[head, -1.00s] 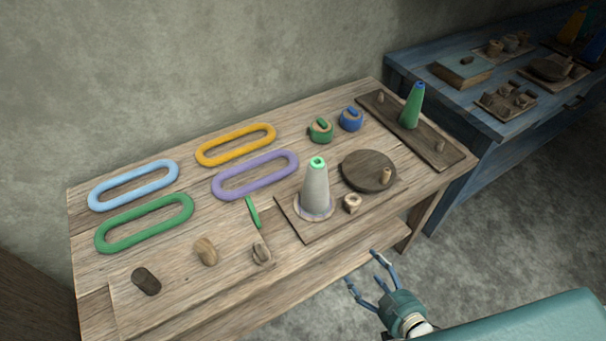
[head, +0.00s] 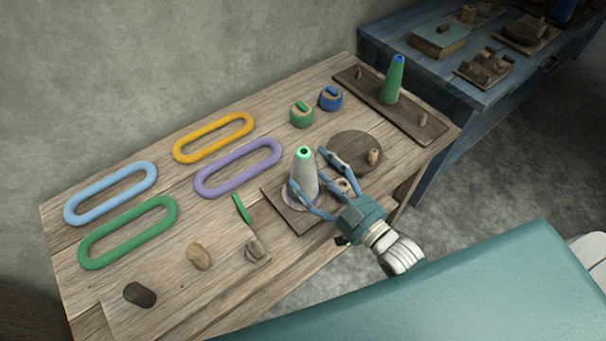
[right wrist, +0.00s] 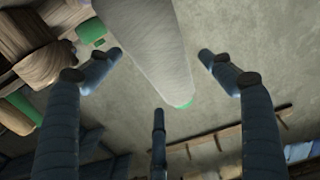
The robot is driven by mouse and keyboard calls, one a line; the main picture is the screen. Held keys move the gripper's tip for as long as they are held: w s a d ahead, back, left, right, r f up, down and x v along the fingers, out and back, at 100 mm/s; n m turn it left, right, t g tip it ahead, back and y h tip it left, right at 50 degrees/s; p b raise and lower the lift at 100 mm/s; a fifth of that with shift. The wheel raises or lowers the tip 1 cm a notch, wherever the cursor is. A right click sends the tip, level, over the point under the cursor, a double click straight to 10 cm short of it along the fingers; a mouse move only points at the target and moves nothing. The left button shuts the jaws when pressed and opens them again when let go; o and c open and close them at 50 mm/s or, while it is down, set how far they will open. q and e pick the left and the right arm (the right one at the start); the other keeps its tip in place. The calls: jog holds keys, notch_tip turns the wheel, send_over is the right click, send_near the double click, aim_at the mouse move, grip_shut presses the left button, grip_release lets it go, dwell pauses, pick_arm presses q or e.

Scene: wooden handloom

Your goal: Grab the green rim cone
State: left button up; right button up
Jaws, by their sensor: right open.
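The green rim cone (head: 304,172) is a pale grey cone with a bright green ring at its top. It stands upright on a wooden board (head: 273,197) near the table's right front. It also shows large in the right wrist view (right wrist: 152,45), its green tip toward the picture's middle. My right gripper (head: 308,180) is open, its blue fingers spread around the cone's near side. In the right wrist view the fingers (right wrist: 161,62) lie on both sides of the cone with gaps visible. The cone's lower part is partly hidden by a finger. My left gripper is not in view.
A round wooden disc (head: 352,147) with a peg and a small knob are close to the right gripper. Coloured loops, including a purple one (head: 238,168), lie to the left. A blue table (head: 440,72) stands at the right.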

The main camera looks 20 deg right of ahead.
jog(key=shift+x, duration=1.9)
jog(key=shift+d+r, duration=0.2)
jog(key=shift+d, duration=0.05)
jog(key=c, duration=1.7)
